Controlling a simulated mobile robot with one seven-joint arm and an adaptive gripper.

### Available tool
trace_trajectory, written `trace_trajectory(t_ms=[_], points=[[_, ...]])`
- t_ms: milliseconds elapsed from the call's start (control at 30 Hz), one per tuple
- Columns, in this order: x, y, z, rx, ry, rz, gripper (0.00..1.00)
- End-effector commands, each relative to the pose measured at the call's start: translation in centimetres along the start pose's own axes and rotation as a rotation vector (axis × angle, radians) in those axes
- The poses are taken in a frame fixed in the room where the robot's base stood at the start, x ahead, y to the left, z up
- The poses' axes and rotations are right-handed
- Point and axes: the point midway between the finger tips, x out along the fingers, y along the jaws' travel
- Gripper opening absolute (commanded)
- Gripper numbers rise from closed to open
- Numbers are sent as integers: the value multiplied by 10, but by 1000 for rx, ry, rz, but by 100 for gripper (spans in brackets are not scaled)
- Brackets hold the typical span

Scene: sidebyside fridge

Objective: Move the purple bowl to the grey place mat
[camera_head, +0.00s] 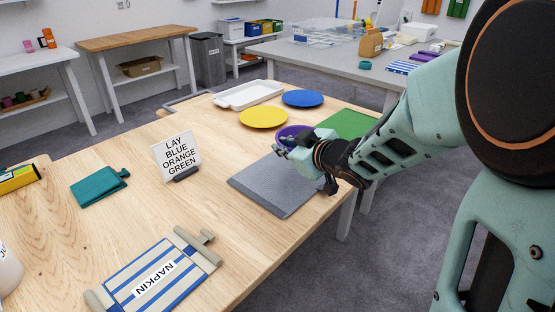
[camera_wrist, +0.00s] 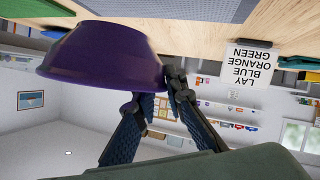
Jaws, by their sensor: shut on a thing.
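The purple bowl (camera_head: 289,131) is mostly hidden behind my gripper (camera_head: 283,148) in the head view. In the wrist view the bowl (camera_wrist: 105,55) fills the upper left, and my gripper (camera_wrist: 155,92) is shut on its rim. The grey place mat (camera_head: 262,190) lies flat and bare on the wooden table, nearer to the head camera than the bowl. The bowl appears near the mat's far edge. Its exact height above the table is hard to tell. Part of the mat (camera_wrist: 208,8) also shows at the top of the wrist view.
A yellow plate (camera_head: 264,117), a blue plate (camera_head: 302,98) and a white tray (camera_head: 249,95) lie beyond. A green mat (camera_head: 348,124) lies right of the bowl. A sign (camera_head: 177,155) stands left of the grey mat.

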Motion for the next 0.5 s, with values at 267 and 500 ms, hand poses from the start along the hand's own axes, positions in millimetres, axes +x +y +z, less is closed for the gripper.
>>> trace_trajectory(t_ms=[267, 500], points=[[32, -19, 13, 0, 2, 2, 0], [49, -31, 29, 1, 0, 0, 0]])
